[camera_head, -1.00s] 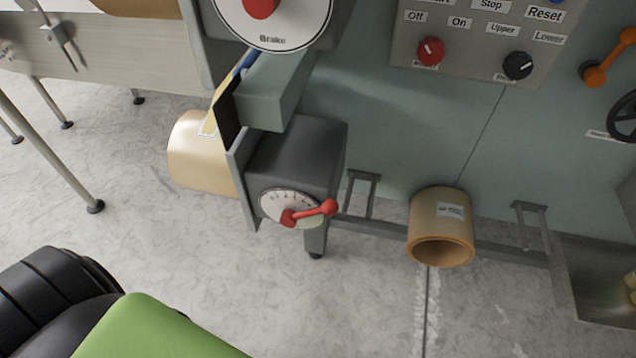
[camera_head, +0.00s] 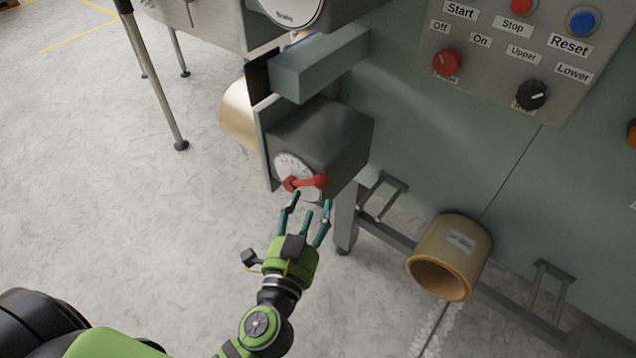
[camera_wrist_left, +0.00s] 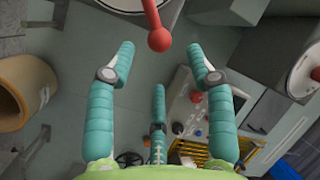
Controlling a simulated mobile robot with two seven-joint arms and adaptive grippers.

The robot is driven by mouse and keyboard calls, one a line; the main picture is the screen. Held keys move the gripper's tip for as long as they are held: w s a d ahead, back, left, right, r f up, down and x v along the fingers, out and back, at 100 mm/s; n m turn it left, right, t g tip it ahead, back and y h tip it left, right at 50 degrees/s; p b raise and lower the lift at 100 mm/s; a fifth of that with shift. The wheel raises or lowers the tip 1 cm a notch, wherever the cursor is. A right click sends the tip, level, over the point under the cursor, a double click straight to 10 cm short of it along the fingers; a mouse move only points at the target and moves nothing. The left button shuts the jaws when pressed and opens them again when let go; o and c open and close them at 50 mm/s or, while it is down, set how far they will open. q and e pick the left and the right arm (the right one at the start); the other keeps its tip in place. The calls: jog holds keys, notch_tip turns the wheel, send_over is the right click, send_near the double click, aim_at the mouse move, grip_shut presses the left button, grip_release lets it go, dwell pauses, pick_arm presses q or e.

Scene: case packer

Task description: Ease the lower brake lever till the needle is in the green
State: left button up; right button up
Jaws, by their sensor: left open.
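The lower brake lever (camera_head: 306,183) is a red handle with a ball end on a round white dial (camera_head: 288,166). The dial sits on the front of a dark grey box (camera_head: 322,142). My left gripper (camera_head: 308,208) is open just in front of and below the lever, apart from it as far as I can tell. In the left wrist view the lever (camera_wrist_left: 158,32) points down between the spread teal fingers, its red ball near the gap at the tips. No needle or green zone can be made out. My right gripper is not in view.
A cardboard tube (camera_head: 450,256) sticks out low on the machine's right. The control panel (camera_head: 500,60) carries buttons and knobs. A grey beam (camera_head: 320,62) lies above the brake box. Metal brackets (camera_head: 382,196) stand out near the machine's foot. The floor to the left is open.

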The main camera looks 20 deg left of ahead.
aim_at(318, 187)
pick_arm(q)
jog(key=w+p, duration=0.2)
jog(key=w, duration=0.3)
jog(key=shift+w+a+r, duration=0.1)
jog(key=shift+w+a, duration=0.05)
jog(key=shift+w, duration=0.6)
grip_shut()
